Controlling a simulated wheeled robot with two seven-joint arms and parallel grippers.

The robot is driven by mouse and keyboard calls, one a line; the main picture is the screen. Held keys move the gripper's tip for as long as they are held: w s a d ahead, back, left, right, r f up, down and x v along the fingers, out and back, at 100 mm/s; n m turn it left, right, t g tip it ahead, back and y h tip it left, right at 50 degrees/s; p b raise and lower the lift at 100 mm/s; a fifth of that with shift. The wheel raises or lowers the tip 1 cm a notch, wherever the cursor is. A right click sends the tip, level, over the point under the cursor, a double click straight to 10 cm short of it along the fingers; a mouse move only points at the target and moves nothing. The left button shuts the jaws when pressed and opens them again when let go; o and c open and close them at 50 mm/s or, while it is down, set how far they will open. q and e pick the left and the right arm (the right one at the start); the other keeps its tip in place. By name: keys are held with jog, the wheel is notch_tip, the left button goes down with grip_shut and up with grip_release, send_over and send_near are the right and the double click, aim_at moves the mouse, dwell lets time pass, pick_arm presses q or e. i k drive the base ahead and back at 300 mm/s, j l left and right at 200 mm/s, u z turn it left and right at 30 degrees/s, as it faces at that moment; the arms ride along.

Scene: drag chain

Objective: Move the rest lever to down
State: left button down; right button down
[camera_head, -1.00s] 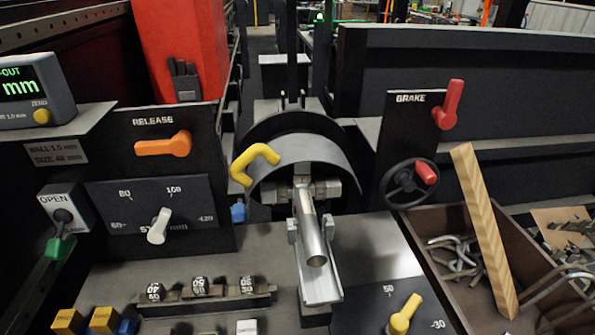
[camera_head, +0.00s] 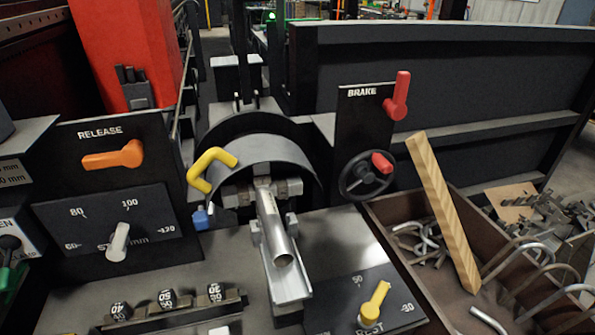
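The rest lever is the yellow lever (camera_head: 374,302) on a dark plate (camera_head: 334,308) at the bottom, right of centre. The plate reads "REST", partly hidden by the lever's base, with a 50 mark and a 30 mark above it. The lever tilts up and to the right, pointing between the two marks and nearer the 30. Neither of my grippers shows in the head view.
A metal tube (camera_head: 276,232) lies in a trough left of the rest plate. A brown bin (camera_head: 400,272) of bent metal parts with a wooden stick (camera_head: 443,213) stands at right. A black handwheel (camera_head: 366,176), red brake lever (camera_head: 398,96) and yellow bent handle (camera_head: 208,168) are farther back.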

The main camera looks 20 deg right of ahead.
aim_at(369, 312)
jog(key=l+z, duration=0.1)
jog(key=z, duration=0.3)
jog(key=l+z, duration=0.1)
jog(key=z, duration=0.35)
jog(key=i+z, duration=0.1)
jog(key=z, duration=0.3)
